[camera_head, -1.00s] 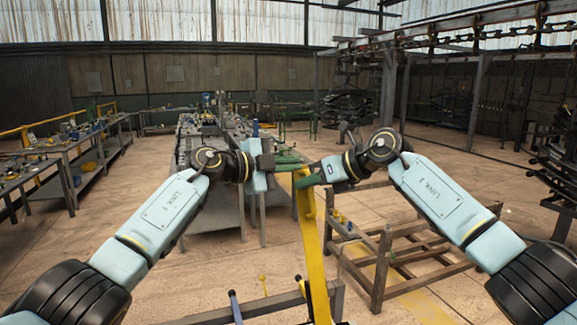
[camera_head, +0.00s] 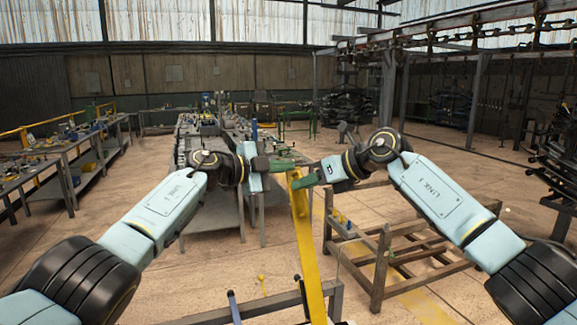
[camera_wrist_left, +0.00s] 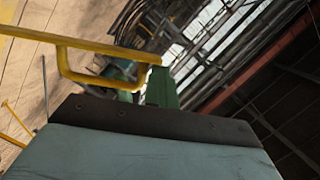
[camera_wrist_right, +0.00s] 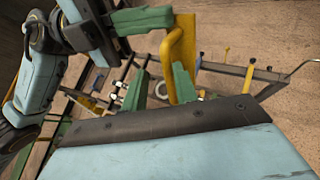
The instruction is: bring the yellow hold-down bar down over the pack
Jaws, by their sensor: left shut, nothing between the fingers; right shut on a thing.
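The yellow hold-down bar (camera_head: 308,245) stands raised, running from the bottom of the head view up to its handle end between my two grippers. My right gripper (camera_head: 303,182), with green fingers, is shut on the bar near its upper end; the right wrist view shows the bar (camera_wrist_right: 180,50) at its fingers. My left gripper (camera_head: 288,163) is shut and empty, just left of the bar's top. In the left wrist view the bar's looped handle (camera_wrist_left: 100,48) passes close by the left fingers (camera_wrist_left: 160,88); I cannot tell if they touch. I cannot make out the pack.
A low brown metal rack (camera_head: 385,265) stands to the right. A cluttered workbench (camera_head: 205,150) is behind the left arm.

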